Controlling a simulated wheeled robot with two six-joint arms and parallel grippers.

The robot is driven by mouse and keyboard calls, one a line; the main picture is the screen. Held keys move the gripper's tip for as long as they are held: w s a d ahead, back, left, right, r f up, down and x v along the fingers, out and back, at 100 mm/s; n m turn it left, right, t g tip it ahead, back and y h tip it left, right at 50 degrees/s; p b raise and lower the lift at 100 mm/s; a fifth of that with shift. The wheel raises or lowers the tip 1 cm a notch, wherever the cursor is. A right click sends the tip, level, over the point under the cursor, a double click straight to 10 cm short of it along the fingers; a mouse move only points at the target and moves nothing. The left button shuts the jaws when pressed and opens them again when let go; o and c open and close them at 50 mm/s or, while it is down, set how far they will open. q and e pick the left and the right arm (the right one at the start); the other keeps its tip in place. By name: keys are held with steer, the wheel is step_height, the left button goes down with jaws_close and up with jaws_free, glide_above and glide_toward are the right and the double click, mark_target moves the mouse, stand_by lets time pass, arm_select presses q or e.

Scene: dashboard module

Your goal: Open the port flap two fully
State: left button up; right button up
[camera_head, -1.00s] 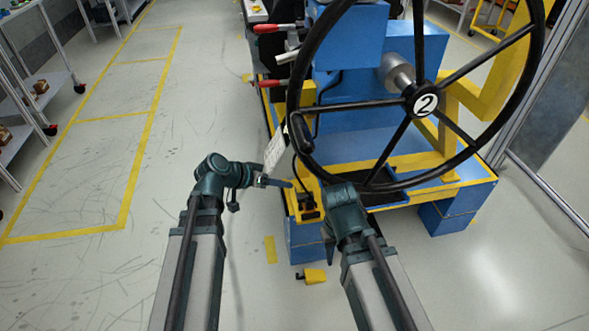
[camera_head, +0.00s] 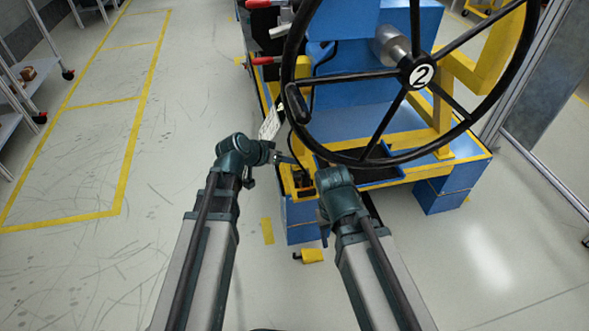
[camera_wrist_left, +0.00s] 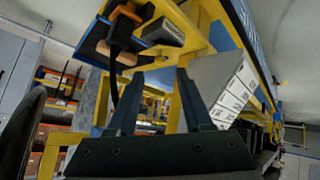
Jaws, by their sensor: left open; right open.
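The flap itself I cannot pick out with certainty in either view. A white panel with a column of small printed labels (camera_head: 269,124) hangs at the left side of the blue and yellow machine, and it also shows right of the fingers in the left wrist view (camera_wrist_left: 226,86). My left gripper (camera_head: 287,160) is at the machine's front left corner, below this panel. In the left wrist view its two dark fingers (camera_wrist_left: 157,98) are apart with nothing held between them. My right gripper is hidden behind its own wrist in the head view, near the machine's front edge.
A large black wheel marked 2 (camera_head: 421,75) stands in front of the blue machine body (camera_head: 345,68). Red-handled clamps (camera_head: 264,61) are at its left side. A yellow block (camera_head: 312,256) lies on the floor. Open floor (camera_head: 90,240) spreads to the left.

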mark_target(295, 168)
arm_select(q)
steer(key=shift+b+x, duration=1.4)
steer(key=shift+x, duration=1.4)
jaws_close()
